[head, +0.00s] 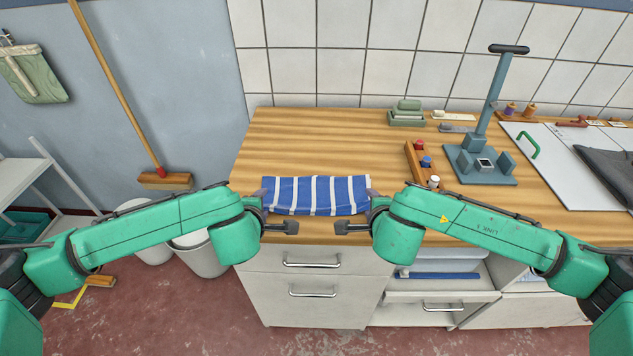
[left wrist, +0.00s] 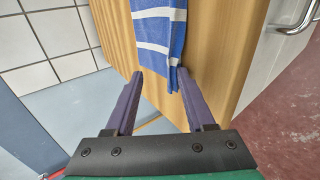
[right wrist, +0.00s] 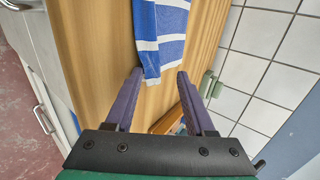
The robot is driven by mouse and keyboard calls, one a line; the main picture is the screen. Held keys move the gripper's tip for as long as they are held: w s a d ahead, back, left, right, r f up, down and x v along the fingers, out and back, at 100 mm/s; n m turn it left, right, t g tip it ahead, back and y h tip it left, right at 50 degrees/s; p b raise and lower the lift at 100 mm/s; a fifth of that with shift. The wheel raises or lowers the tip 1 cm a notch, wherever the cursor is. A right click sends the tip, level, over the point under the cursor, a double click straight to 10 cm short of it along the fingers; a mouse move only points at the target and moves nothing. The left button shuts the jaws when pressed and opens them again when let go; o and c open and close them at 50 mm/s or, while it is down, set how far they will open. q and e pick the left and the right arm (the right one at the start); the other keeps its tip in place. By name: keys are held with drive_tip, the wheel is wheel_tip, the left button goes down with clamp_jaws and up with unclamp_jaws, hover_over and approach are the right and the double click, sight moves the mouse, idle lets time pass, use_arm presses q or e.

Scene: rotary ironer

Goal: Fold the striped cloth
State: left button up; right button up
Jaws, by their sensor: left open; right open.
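The blue cloth with white stripes (head: 317,196) lies as a narrow rectangle near the front edge of the wooden worktop. Its long side runs left to right. My left gripper (head: 263,196) is open at the cloth's left end. In the left wrist view the cloth's end (left wrist: 160,35) reaches toward the open fingertips (left wrist: 160,75). My right gripper (head: 373,195) is open at the right end. In the right wrist view a cloth corner (right wrist: 165,30) lies between the fingertips (right wrist: 160,74). Neither gripper holds the cloth. My wrists hide parts of both ends in the head view.
A wooden rack with small coloured spools (head: 416,165) and a blue-grey press stand (head: 482,160) are right of the cloth. A green-topped block (head: 406,113) stands behind. A white board (head: 560,165) is far right. The worktop (head: 310,140) behind the cloth is clear.

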use_arm(q)
drive_tip(key=shift+r, duration=0.1)
use_arm(e)
drive_tip(key=shift+r, duration=0.1)
use_arm(q)
drive_tip(key=r, duration=0.1)
drive_tip(key=s+r, duration=0.1)
drive_tip(key=shift+r, duration=0.35)
use_arm(e)
drive_tip(key=r, duration=0.1)
drive_tip(key=s+r, duration=0.1)
drive_tip(key=shift+r, duration=0.35)
use_arm(q)
drive_tip(key=s+r, duration=0.5)
drive_tip(key=r, duration=0.1)
use_arm(e)
drive_tip(key=s+r, duration=0.5)
drive_tip(key=r, duration=0.1)
